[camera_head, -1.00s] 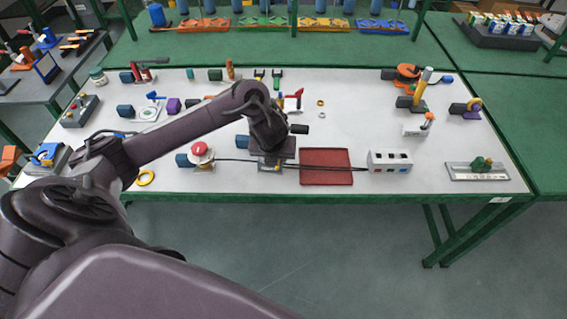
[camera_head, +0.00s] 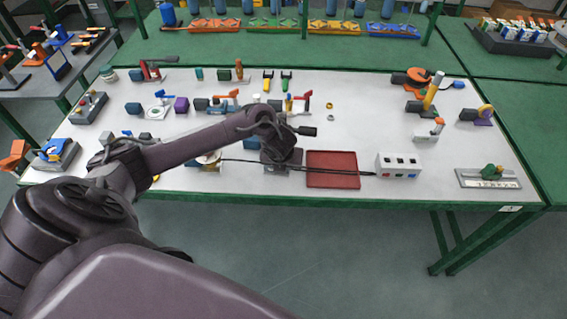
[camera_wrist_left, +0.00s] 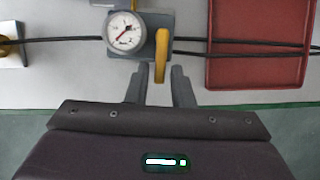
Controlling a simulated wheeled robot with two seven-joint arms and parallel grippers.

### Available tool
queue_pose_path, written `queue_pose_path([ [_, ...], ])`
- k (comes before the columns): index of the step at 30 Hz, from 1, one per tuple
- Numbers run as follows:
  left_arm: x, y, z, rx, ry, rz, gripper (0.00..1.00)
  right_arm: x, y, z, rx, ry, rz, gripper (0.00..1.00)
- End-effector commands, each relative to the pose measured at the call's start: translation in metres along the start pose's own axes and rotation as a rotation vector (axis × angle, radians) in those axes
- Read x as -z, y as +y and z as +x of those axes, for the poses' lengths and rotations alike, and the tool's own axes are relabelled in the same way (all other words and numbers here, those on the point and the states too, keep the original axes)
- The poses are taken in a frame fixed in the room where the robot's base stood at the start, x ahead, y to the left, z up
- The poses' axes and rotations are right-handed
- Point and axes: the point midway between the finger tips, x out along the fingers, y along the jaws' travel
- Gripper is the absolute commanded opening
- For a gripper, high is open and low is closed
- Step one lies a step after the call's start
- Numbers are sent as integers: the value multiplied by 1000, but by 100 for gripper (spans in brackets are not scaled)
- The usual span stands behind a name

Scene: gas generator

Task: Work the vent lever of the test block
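The test block (camera_wrist_left: 110,70) is grey and carries a round white gauge (camera_wrist_left: 124,32) with a red needle. Its yellow vent lever (camera_wrist_left: 161,55) points down toward my gripper in the left wrist view. My left gripper (camera_wrist_left: 159,74) is open, with one finger each side of the lever's lower end in the picture. I see no contact, and cannot tell whether the fingers are at the lever's depth. In the head view my left gripper (camera_head: 283,160) is over the block and hides most of it. My right gripper is not in view.
A red tray (camera_head: 332,170) lies right of the block, then a white socket box (camera_head: 399,166). A black cable (camera_wrist_left: 60,40) runs past the block on both sides. Fixtures stand along the table's back. Bare table shows right of the middle.

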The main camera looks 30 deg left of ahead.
Motion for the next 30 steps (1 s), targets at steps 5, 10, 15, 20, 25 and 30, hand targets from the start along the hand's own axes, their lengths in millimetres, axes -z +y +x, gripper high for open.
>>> queue_pose_path([
  [5, 0, 0, 0, 0, 0, 0, 0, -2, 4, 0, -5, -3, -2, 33],
  [10, 0, 0, 0, -1, 0, -2, 0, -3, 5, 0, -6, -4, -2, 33],
  [15, -1, -1, -2, -11, -1, -25, 0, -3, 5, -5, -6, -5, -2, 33],
  [20, -2, -5, -3, -36, 0, -89, 0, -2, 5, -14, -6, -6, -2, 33],
  [25, -3, -12, -5, -83, 1, -204, 0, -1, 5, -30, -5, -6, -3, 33],
  [30, -5, -19, -4, -144, 2, -348, 0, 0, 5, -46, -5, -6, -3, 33],
])
